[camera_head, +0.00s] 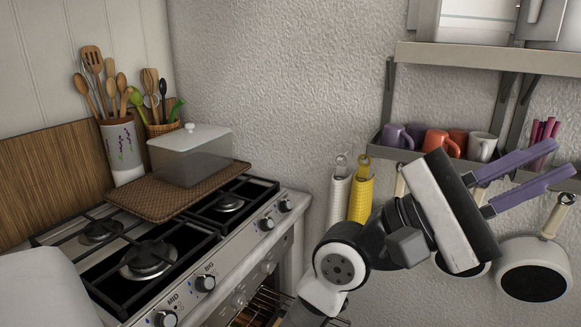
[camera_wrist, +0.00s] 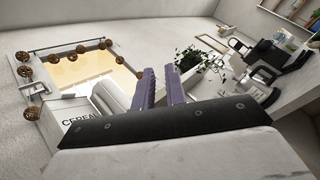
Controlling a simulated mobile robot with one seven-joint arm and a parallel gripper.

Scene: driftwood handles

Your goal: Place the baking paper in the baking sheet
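My gripper (camera_head: 564,160), with two purple fingers, is raised at the right of the head view and points toward the wall shelves. In the wrist view my gripper (camera_wrist: 160,72) shows its fingers apart with a clear gap and nothing between them. I cannot identify the baking paper for sure. A white roll-like thing (camera_wrist: 109,98) lies beyond the fingers in the wrist view, and I cannot tell what it is. I cannot make out a baking sheet for sure in either view.
A stove (camera_head: 150,258) stands at left, with a brown woven mat (camera_head: 143,199) under a lidded box (camera_head: 190,158). Wire rack bars show below its knobs. Shelves with mugs (camera_head: 436,143) and hanging pans (camera_head: 532,270) are near the arm. A cereal box (camera_wrist: 75,138) shows in the wrist view.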

